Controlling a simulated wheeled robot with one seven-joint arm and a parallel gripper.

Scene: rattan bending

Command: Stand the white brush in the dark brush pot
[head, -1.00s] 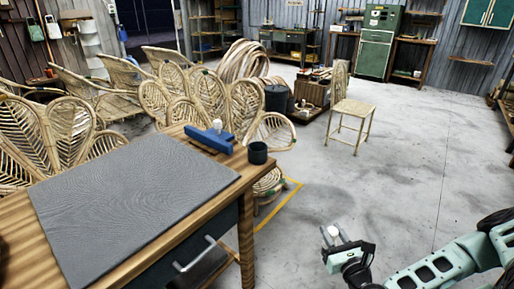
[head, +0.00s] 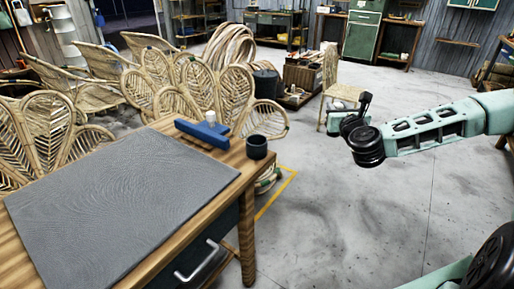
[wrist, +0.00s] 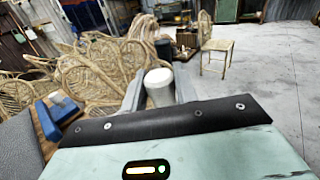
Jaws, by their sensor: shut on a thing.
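My gripper (head: 337,106) is raised over the floor, to the right of the table and apart from it. In the wrist view it is shut on the white brush (wrist: 158,82). Only the brush's pale, rounded end shows between the two grey fingers; the rest is hidden. In the head view a small white part of the brush (head: 338,104) shows at the fingers. The dark brush pot (head: 257,147) stands upright on the table's right back corner, left of and below my gripper in the picture. Its inside looks dark, and I see nothing standing in it.
A blue block (head: 203,133) with a small white piece stands left of the pot. A grey mat (head: 120,200) covers most of the wooden table (head: 225,180). Rattan chair backs (head: 185,88) stand behind the table. The floor (head: 340,220) right of the table is clear.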

